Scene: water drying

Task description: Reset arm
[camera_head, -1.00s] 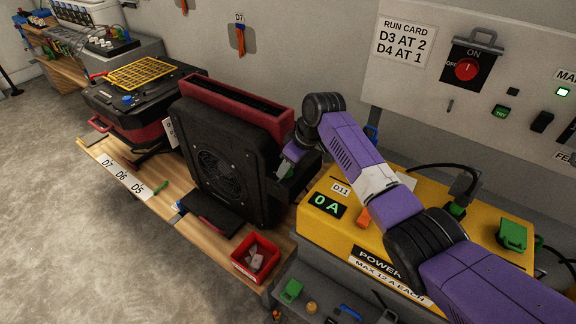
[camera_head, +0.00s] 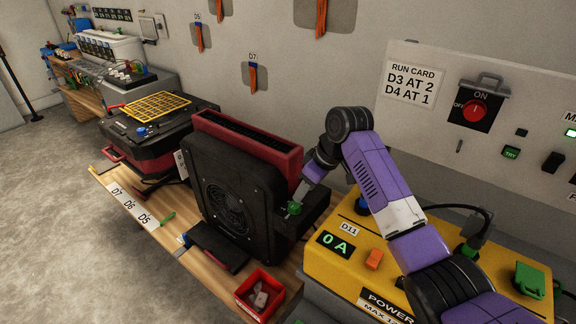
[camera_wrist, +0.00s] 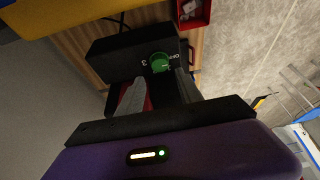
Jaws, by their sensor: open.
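My gripper (camera_head: 301,193) is open and empty in the head view, at the small black control box (camera_head: 313,212) on the right side of the black fan unit (camera_head: 222,170). A green knob (camera_head: 294,208) on this box shows just below the fingertips. In the wrist view my two grey fingers (camera_wrist: 160,92) are spread, with the green knob (camera_wrist: 160,62) beyond and between them. The knob appears apart from both fingers, though the exact gap is hard to tell. My purple arm reaches in from the lower right.
A yellow power box (camera_head: 330,265) reading 0 A stands right of the fan unit, under my arm. A red bin (camera_head: 247,298) sits at the bench's front edge. A wall panel with a red switch (camera_head: 474,110) is at right. Open floor lies at left.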

